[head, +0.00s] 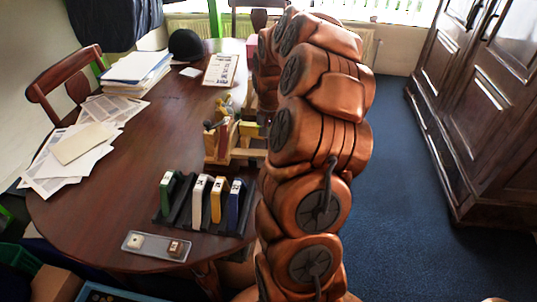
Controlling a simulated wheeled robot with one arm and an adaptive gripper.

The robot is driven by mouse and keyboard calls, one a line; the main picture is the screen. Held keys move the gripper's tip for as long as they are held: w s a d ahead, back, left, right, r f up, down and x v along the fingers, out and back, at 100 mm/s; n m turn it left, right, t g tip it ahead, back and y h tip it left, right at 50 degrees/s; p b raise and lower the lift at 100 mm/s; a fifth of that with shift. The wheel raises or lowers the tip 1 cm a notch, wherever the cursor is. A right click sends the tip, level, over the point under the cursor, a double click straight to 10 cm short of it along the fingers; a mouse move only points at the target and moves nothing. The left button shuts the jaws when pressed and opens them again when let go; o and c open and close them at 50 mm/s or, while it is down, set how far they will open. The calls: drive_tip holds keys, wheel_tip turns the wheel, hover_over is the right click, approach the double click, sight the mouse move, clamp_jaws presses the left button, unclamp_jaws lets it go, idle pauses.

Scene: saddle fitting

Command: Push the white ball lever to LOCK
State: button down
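A light wooden fixture (217,161) with yellow and red parts stands on the round table, just left of my arm. The white ball lever cannot be made out in the head view; the fixture's parts are small there and my arm covers its right side. My arm bends over and comes down behind itself at the fixture's right edge. A dark bit at its lower end, seemingly my gripper (264,116), shows beside the fixture and is mostly hidden. Whether it is open or shut, or touches the fixture, I cannot tell.
The dark round table (130,190) holds a black rack (183,212) with several coloured upright pieces in front of the fixture. A grey tray (157,246) with two small blocks lies near the front edge. Papers (75,150) lie at left. A wooden cabinet (480,110) stands at right.

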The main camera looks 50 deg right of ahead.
drive_tip(key=shift+f+b, duration=1.1)
drive_tip(key=shift+f, duration=0.45)
idle(0.4)
drive_tip(key=shift+s+a+b, duration=0.5)
drive_tip(key=shift+s+a, duration=0.1)
drive_tip(key=shift+a, duration=0.3)
drive_tip(key=shift+s+a+b, duration=0.5)
drive_tip(key=shift+s+a, duration=0.1)
drive_tip(key=shift+a, duration=0.25)
idle(0.4)
drive_tip(key=shift+w+d, duration=0.1)
drive_tip(key=shift+d, duration=0.05)
drive_tip(key=shift+w+d, duration=0.2)
drive_tip(key=shift+d, duration=0.1)
drive_tip(key=shift+r, duration=0.1)
drive_tip(key=shift+r+p, duration=0.45)
drive_tip(key=shift+r, duration=3)
